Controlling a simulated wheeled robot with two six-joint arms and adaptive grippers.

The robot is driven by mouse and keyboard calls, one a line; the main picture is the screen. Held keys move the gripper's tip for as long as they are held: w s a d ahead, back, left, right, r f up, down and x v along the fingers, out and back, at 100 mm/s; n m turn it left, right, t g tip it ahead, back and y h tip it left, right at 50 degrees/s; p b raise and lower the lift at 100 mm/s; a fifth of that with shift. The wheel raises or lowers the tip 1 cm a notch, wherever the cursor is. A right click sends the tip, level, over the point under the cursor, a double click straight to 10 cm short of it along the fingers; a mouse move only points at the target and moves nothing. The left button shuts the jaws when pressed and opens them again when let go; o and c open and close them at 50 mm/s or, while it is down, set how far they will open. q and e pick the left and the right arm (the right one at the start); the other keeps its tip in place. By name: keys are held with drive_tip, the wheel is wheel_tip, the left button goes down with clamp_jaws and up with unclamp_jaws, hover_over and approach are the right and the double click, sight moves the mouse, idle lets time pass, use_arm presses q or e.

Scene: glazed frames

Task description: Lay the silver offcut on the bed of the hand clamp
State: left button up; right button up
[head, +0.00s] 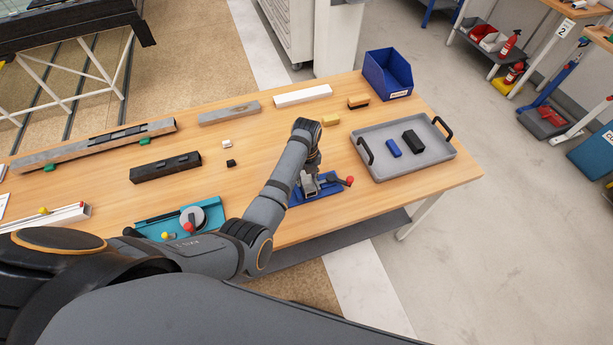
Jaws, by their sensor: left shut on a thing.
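The hand clamp (296,198) has a blue base and a dark lever with a red knob. It stands near the front edge of the wooden table, right of the middle. My left gripper (309,180) points down over the clamp and is shut on the silver offcut (310,186), a small grey block at the fingertips. The arm and gripper hide part of the clamp and its bed. I cannot tell whether the offcut touches the bed. My right gripper is not in view.
A grey tray (433,162) with a blue and a black block lies right of the clamp. A blue bin (388,75) stands behind it. A teal fixture (155,226) is to the left. Long bars and small white, black and yellow pieces lie behind on the table (270,125).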

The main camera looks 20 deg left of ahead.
sight(306, 179)
use_arm(q)
drive_tip(key=shift+f, duration=0.15)
drive_tip(key=shift+f+b, duration=0.4)
drive_tip(key=shift+f, duration=0.5)
idle(0.5)
drive_tip(key=o, duration=1.1)
wheel_tip(306, 179, up, 12)
